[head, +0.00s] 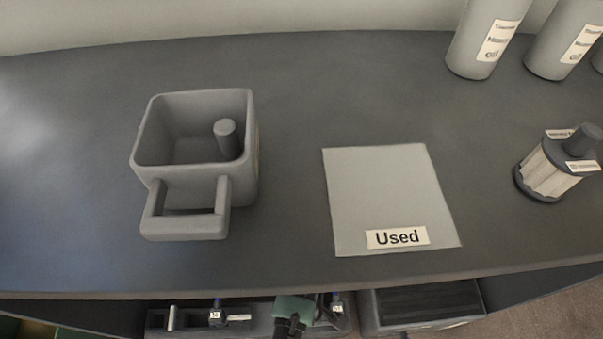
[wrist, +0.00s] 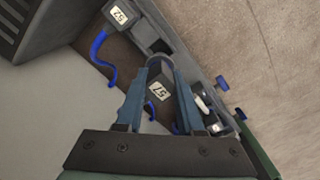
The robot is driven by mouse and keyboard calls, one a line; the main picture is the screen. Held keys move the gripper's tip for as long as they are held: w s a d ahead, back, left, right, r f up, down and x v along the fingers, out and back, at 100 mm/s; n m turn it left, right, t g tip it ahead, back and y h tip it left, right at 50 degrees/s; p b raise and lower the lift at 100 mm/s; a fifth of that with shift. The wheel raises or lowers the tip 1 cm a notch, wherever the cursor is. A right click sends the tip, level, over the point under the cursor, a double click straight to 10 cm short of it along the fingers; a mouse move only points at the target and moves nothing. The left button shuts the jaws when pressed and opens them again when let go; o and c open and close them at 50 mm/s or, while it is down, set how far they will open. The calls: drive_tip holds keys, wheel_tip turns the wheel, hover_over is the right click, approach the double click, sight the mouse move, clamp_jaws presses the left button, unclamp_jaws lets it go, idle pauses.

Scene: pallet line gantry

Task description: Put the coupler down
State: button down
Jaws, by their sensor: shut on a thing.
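In the wrist view my gripper (wrist: 160,72) reaches down with its two blue-grey fingers closed in on a small grey, rounded piece, the coupler (wrist: 160,62), at the tips. A dark block (wrist: 158,90) with a pale label reading "57" shows between the fingers. I cannot tell whether this block is part of the held piece or lies below it. In the head view my green wrist part (head: 294,308) is at the bottom edge, below the table front, and the fingertips are not clear there.
A dark table (head: 290,110) holds a grey handled bin (head: 190,168), a grey mat (head: 385,190) labelled "Used", bottles (head: 487,35) and a ribbed canister (head: 552,170). Below its front edge is a shelf with small labelled parts (head: 222,317). A block marked "52" (wrist: 120,14) has a blue cord.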

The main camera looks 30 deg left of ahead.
wheel_tip(320, 180, down, 8)
drive_tip(key=b, duration=0.4)
drive_tip(key=shift+f+b, duration=0.2)
drive_tip(key=shift+b, duration=0.2)
drive_tip(key=shift+r, duration=0.15)
drive_tip(key=c, duration=0.5)
unclamp_jaws()
drive_tip(key=shift+f, duration=0.2)
wheel_tip(320, 180, up, 12)
drive_tip(key=p, duration=0.7)
drive_tip(key=shift+r, duration=0.15)
